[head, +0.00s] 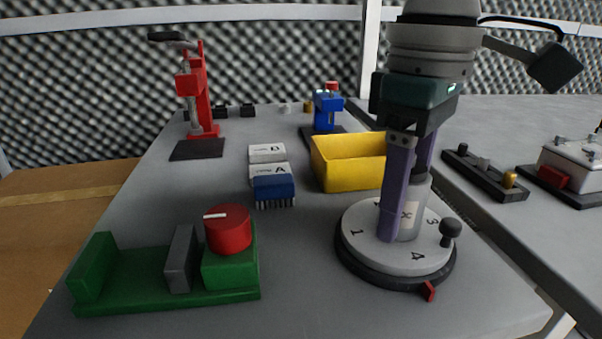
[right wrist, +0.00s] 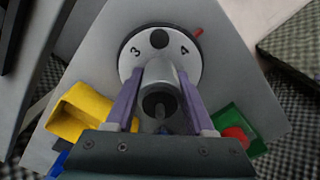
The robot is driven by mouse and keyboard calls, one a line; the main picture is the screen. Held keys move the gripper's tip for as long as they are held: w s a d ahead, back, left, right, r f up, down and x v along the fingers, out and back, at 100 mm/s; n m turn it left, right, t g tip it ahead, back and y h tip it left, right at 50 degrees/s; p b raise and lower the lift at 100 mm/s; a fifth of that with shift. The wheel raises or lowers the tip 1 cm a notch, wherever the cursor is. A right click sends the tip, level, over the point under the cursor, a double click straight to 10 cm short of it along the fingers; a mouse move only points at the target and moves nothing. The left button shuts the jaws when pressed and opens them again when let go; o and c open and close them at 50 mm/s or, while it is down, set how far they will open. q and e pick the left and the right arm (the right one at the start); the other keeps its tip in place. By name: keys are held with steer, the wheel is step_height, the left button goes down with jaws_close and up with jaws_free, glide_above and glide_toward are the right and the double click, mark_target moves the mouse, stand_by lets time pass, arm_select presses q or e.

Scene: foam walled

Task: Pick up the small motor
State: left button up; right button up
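A grey cylinder with a pale label, which looks like the small motor (head: 410,222), stands upright on a round grey turntable (head: 358,246) with numbers on it. In the right wrist view the motor (right wrist: 161,78) shows end-on with a dark round end and a short shaft. My right gripper (head: 400,232) points down over the turntable. Its two purple fingers straddle the motor, one on each side, with tips low near the disc. The right wrist view shows the fingers (right wrist: 160,85) close beside the motor; contact is unclear. My left gripper is not in view.
A yellow bin (head: 345,168) stands behind the turntable. A green fixture (head: 165,292) with a red knob (head: 228,230) is at front left. A blue brush-like block (head: 273,188) lies mid-table. A red press (head: 198,100) and a blue device (head: 326,110) stand farther back.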

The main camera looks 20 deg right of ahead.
jaws_close()
stand_by(0.5)
